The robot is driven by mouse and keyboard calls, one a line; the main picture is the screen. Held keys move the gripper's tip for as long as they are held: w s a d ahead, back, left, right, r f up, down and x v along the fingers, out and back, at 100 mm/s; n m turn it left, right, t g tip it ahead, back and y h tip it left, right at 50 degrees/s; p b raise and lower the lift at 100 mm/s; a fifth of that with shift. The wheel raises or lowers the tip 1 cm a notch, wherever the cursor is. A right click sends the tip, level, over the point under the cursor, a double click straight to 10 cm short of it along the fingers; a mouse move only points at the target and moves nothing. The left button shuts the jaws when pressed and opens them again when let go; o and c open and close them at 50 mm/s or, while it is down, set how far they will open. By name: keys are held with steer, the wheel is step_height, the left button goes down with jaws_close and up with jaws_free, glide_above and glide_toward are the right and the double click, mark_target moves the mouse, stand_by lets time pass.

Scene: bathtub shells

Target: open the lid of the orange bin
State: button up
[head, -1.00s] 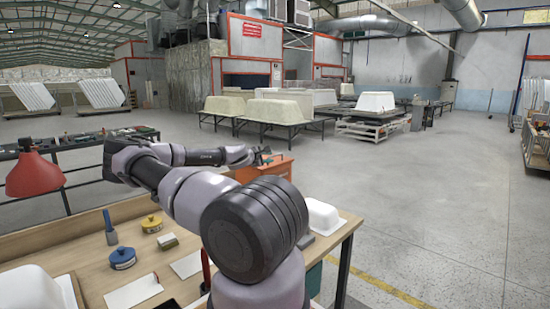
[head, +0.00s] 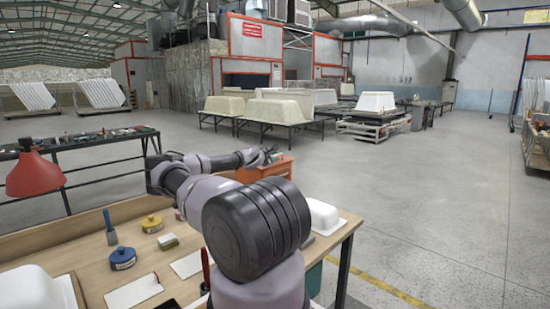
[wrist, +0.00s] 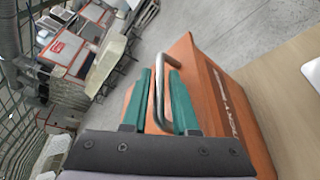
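The orange bin (head: 278,172) stands beyond the workbench in the head view, partly hidden by my arm. My gripper (wrist: 160,72) has two green fingers, apart, one on each side of the handle in the picture. I cannot tell whether they touch it. In the head view my gripper (head: 268,156) is small and dark at the bin's top. The lid looks closed, though its edge is not clear.
Bathtub shells (head: 275,110) on stands are farther back.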

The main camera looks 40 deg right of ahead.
steer(key=shift+d, duration=0.25)
jaws_close()
steer(key=shift+f, duration=0.1)
stand_by(1.2)
